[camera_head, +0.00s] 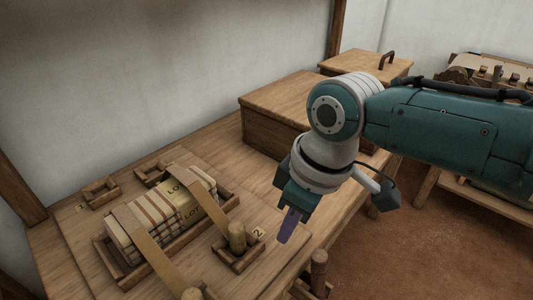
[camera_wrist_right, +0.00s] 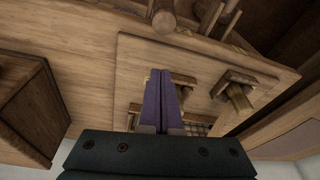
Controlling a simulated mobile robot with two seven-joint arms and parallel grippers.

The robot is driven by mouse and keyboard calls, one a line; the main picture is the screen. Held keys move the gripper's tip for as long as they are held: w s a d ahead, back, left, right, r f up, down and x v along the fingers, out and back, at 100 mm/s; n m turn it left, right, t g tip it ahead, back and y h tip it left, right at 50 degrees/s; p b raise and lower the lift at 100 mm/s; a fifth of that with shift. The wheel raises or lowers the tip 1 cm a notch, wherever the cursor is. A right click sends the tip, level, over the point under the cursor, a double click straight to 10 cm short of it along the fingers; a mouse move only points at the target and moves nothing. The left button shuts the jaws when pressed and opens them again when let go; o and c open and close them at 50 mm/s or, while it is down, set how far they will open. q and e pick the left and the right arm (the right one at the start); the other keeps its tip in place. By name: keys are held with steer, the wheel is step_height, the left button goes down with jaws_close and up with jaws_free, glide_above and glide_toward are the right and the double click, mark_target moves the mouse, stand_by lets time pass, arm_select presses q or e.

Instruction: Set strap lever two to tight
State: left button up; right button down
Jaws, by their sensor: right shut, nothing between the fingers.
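Strap lever two is a short, stubby wooden peg (camera_head: 237,236) in a small wooden frame beside a label (camera_head: 258,233) marked 2. A pale strap (camera_head: 203,205) runs from near it over a striped folded bundle (camera_head: 150,222). My right gripper (camera_head: 287,228) is shut and empty, pointing down to the right of the lever, apart from it in the picture. In the right wrist view its purple fingers (camera_wrist_right: 162,85) are together over the wooden board. Whether they touch anything is unclear. My left gripper is not in view.
The bundle lies in a wooden tray (camera_head: 175,250). Small wooden frames (camera_head: 100,191) sit behind. A wooden chest (camera_head: 280,105) stands at the back; another post (camera_head: 319,268) is front right.

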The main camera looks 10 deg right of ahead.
mark_target(318, 277)
steer(key=b+x, duration=0.1)
steer(key=x, duration=0.2)
steer(key=shift+f+b, duration=0.35)
steer(key=shift+f, duration=0.05)
steer(key=d+p, duration=0.1)
steer(key=s+d+r+p, duration=0.1)
steer(key=p, duration=0.1)
steer(key=shift+s+r, duration=0.2)
steer(key=shift+s, duration=0.15)
steer(key=shift+s+d+f, duration=0.1)
steer(key=shift+s+d, duration=0.4)
steer(key=shift+p, duration=0.35)
steer(key=shift+s+d+t+p, duration=0.25)
steer(key=shift+s+t+p, duration=0.1)
steer(key=shift+p, duration=0.2)
